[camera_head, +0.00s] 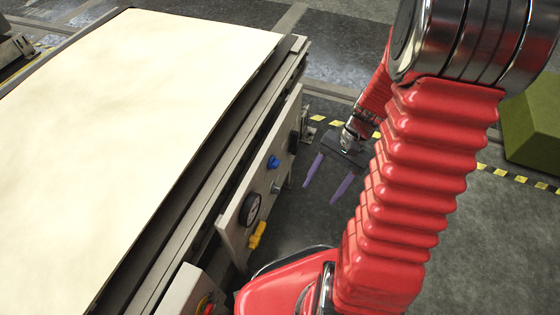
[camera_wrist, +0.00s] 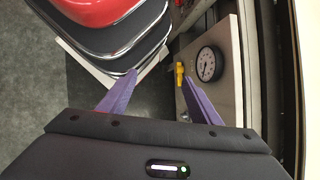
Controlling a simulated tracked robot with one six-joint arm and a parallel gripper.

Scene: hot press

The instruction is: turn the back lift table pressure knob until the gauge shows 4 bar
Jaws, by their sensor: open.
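A pale control panel (camera_head: 232,218) on the press's side carries a round gauge (camera_head: 250,208), a blue knob (camera_head: 273,162), a metal knob (camera_head: 276,187) and a black knob (camera_head: 294,142). No readable label tells which one is the back lift table pressure knob. My gripper (camera_head: 319,194) is open and empty, to the right of the panel and apart from it. In the wrist view, the white-faced gauge (camera_wrist: 208,64) is beyond the right purple finger of my gripper (camera_wrist: 158,77). Its needle reading is too small to tell.
A yellow valve handle (camera_head: 257,235) sits below the gauge and also shows in the wrist view (camera_wrist: 180,74), near the right fingertip. The large cream-topped press table (camera_head: 130,110) fills the left. A green block (camera_head: 535,125) stands at right.

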